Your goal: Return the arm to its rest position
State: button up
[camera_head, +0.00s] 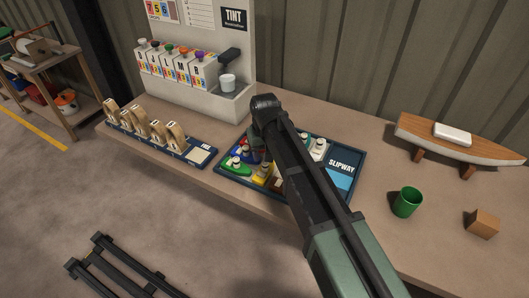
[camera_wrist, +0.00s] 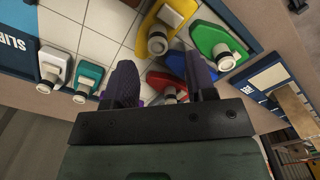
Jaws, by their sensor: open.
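My gripper (camera_wrist: 161,80) is open in the wrist view, its two dark fingers spread over a gridded tray of small toy boats. A red boat (camera_wrist: 167,84) and part of a blue one lie partly behind the right finger. A purple bit shows beside the fingers; I cannot tell whether it is a separate piece. In the head view my arm reaches across the bench to the blue-rimmed SLIPWAY tray (camera_head: 343,164) and hides part of it. The fingertips are hidden there behind my wrist.
White (camera_wrist: 54,70), teal (camera_wrist: 88,80), yellow (camera_wrist: 163,30) and green (camera_wrist: 216,42) boats surround the fingers. The bench also bears a tint dispenser (camera_head: 197,92), a rack of wooden pieces (camera_head: 155,133), a green cup (camera_head: 407,202), a wooden block (camera_head: 484,223) and a model hull (camera_head: 456,142).

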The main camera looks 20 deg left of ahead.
notch_tip(320, 180, up, 5)
jog(key=p, duration=0.3)
jog(key=shift+s, duration=0.1)
jog(key=s+d+m, duration=0.2)
jog(key=s+d, duration=0.1)
jog(key=d, duration=0.9)
jog(key=s+d+m, duration=0.2)
jog(key=s+d, duration=0.2)
jog(key=d, duration=0.8)
jog(key=s+d+m, duration=0.2)
jog(key=s+d, duration=0.2)
jog(key=d, duration=0.8)
jog(key=shift+s+m, duration=0.2)
jog(key=shift+m, duration=0.2)
